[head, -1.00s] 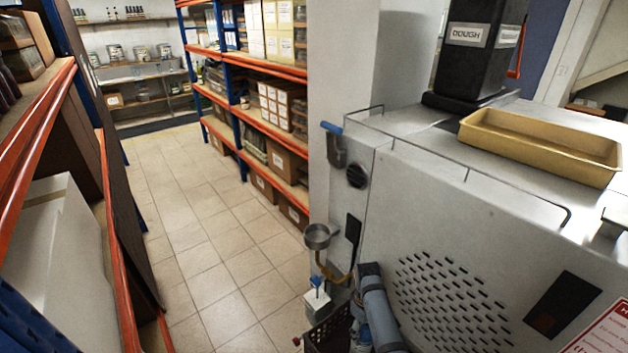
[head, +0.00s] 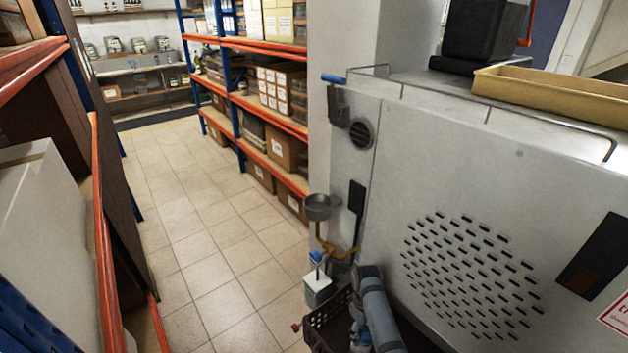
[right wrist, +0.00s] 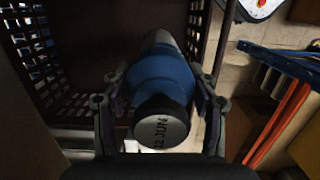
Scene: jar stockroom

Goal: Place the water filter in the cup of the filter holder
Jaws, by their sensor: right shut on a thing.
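The water filter (right wrist: 160,85), a blue cylinder with a dark grey end cap marked "12 JUN", is between the fingers of my right gripper (right wrist: 163,100) in the right wrist view. The fingers are shut on its two sides. In the head view my right gripper (head: 360,338) is low beside the machine, partly cut off by the lower edge, and the filter is not clear there. The filter holder's round grey cup (head: 319,206) is on a brass bracket (head: 338,250) at the machine's side, above and left of the gripper. The left gripper is not in view.
A dark perforated basket (head: 318,328) is by my right gripper; it also shows in the right wrist view (right wrist: 85,75). A white container with a blue top (head: 317,282) is below the cup. The grey machine (head: 450,190) fills the right. The tiled aisle is clear.

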